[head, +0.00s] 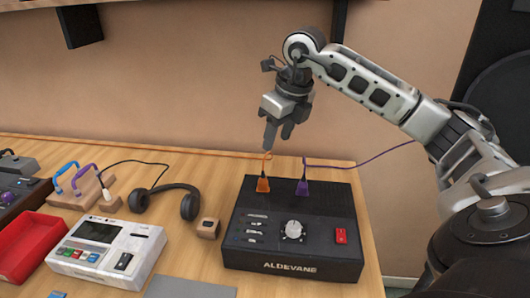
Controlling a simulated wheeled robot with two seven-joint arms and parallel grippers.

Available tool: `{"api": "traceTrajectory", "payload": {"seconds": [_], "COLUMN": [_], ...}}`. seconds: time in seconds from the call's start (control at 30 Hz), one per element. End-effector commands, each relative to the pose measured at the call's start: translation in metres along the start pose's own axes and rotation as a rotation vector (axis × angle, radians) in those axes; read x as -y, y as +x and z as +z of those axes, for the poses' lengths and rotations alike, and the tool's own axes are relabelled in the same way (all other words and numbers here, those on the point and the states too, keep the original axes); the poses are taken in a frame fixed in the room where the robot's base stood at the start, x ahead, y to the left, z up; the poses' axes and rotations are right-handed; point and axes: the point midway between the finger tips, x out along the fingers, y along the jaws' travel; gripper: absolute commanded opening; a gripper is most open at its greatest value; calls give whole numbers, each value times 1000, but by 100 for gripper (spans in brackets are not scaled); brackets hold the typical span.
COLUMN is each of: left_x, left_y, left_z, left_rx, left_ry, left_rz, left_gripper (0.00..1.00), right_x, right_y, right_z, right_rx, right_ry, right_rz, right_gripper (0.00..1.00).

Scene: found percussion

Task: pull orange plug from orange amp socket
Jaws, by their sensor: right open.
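The orange plug (263,184) stands upright in the top of the black amp (270,262), on its back left part. An orange cable runs from it to the left along the back of the table. My right gripper (277,148) points down above and slightly right of the orange plug. Its fingers are open and empty, apart from the plug. The socket under the plug is hidden by the plug. My left gripper is not in view.
A purple plug (302,186) stands right of the orange one, its cable running right. Headphones (165,198), a small wooden block (208,228), a white device (107,250) and a red tray (28,246) lie to the left. A wall is behind.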

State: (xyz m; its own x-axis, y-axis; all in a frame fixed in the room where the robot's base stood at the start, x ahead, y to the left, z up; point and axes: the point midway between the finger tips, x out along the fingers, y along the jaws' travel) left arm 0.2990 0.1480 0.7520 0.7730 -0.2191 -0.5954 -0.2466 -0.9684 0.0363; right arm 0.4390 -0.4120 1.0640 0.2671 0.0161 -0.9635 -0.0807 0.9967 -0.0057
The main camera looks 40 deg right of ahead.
Motion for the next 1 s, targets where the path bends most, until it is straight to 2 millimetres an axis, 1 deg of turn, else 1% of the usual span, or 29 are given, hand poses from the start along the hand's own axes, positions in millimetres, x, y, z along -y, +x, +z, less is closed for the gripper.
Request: {"api": "traceTrajectory", "payload": {"seconds": [0.23,0.6,0.7,0.8,1.0], "left_x": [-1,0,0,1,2], "left_y": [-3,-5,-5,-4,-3], "left_z": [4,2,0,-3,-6], "left_rx": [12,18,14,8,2], "left_ry": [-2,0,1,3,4], "left_rz": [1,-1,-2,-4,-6], "left_gripper": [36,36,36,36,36], "right_x": [-2,-3,-3,-3,-3], "right_y": [46,117,131,142,150], "right_z": [-1,-1,0,0,0], "right_rx": [-7,-4,-3,-2,0], "right_ry": [-2,-2,-3,-2,-3], "right_rz": [6,9,8,7,7], "right_gripper": [43,43,43,43,43]}}
